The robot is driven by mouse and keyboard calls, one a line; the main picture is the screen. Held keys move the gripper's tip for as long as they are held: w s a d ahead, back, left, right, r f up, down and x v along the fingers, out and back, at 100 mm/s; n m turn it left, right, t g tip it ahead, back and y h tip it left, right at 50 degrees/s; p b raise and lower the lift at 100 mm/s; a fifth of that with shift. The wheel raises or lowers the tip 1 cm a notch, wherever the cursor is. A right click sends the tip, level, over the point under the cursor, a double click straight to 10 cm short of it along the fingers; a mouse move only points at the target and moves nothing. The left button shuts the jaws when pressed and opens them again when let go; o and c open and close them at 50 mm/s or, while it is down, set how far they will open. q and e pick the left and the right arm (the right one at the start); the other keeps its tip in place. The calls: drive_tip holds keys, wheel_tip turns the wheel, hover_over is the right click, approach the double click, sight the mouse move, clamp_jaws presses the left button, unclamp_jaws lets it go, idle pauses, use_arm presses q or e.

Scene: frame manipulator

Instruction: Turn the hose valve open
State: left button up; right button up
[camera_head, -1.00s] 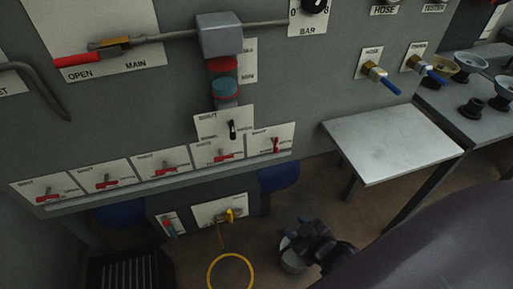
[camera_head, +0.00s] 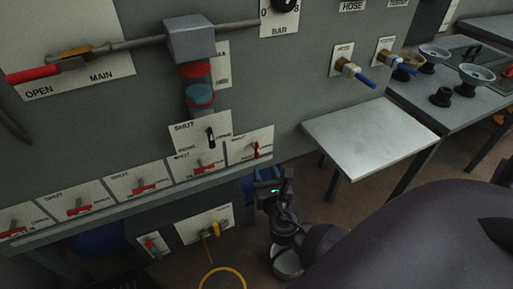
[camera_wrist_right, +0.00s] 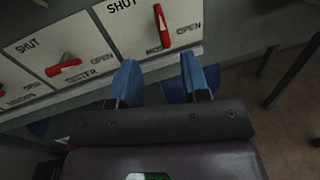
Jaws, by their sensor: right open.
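The hose valve (camera_head: 256,150) is the rightmost in the lower row on the grey panel. Its red handle stands nearly upright on a white plate marked SHUT and OPEN; it also shows at the top of the right wrist view (camera_wrist_right: 161,27). My right gripper (camera_head: 268,177) is just below and to the right of this plate in the head view. In the right wrist view its two blue fingers (camera_wrist_right: 160,64) are apart and empty, with the red handle beyond the gap, not touched. My left gripper is not in view.
The tester valve (camera_wrist_right: 63,67) sits beside the hose valve, its red handle nearly level. A black-handled valve (camera_head: 210,137) is above the row. A metal shelf (camera_head: 368,138) juts out at the right. A yellow hose loop (camera_head: 222,270) hangs below.

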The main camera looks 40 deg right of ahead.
sight(258, 150)
drive_tip(key=shift+n, duration=0.3)
drive_tip(key=b+x, duration=0.1)
drive_tip(key=x, duration=0.8)
drive_tip(key=shift+d+r, duration=0.1)
drive_tip(key=shift+x, duration=0.85)
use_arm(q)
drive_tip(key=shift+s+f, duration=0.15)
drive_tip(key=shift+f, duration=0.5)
use_arm(e)
drive_tip(key=shift+r, duration=0.1)
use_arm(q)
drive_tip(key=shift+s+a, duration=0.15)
use_arm(e)
clamp_jaws()
